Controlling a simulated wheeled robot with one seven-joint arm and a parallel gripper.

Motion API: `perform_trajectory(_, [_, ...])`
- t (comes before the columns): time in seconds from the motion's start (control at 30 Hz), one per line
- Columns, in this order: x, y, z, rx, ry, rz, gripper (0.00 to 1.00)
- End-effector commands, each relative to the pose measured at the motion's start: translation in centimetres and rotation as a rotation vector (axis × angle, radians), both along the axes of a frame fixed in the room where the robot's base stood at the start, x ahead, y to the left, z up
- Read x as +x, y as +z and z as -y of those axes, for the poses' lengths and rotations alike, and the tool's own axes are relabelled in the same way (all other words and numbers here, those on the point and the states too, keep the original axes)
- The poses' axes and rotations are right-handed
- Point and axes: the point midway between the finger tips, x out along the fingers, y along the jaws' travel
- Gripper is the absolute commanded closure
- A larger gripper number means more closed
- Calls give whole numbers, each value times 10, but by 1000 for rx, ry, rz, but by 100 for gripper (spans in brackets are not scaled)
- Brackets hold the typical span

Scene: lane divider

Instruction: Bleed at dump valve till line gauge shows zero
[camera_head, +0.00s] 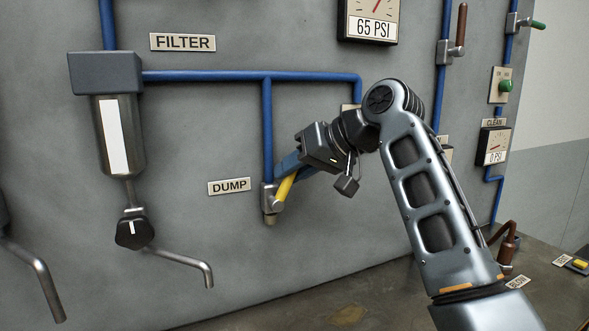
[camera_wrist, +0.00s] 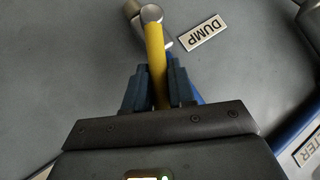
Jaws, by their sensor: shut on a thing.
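The dump valve (camera_head: 269,203) hangs at the lower end of a blue pipe, right of the DUMP label (camera_head: 229,186). Its yellow lever (camera_head: 284,189) points up and to the right. My gripper (camera_head: 287,168) is at the lever, its fingers on either side. In the wrist view my gripper (camera_wrist: 160,90) is shut on the yellow lever (camera_wrist: 155,52), with the DUMP label (camera_wrist: 201,32) beside it. A gauge (camera_head: 371,18) at the top reads 65 PSI; its upper part is cut off. A second gauge (camera_head: 493,146) at the right reads 0 PSI.
A filter (camera_head: 118,135) with a black knob (camera_head: 134,230) and a bent spout (camera_head: 190,262) is at the left. A red-brown lever (camera_head: 461,25) and a green button (camera_head: 505,86) are at upper right.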

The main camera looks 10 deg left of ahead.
Motion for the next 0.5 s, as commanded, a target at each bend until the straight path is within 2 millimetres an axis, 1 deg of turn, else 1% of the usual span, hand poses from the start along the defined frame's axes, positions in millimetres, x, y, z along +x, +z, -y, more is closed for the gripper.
perform_trajectory(0.23, [-1,0,-1,1,2,-1,100])
perform_trajectory(0.27, [-1,0,-1,1,2,-1,73])
perform_trajectory(0.43, [0,0,-1,1,1,-2,57])
perform_trajectory(0.5, [0,0,0,1,1,-2,56])
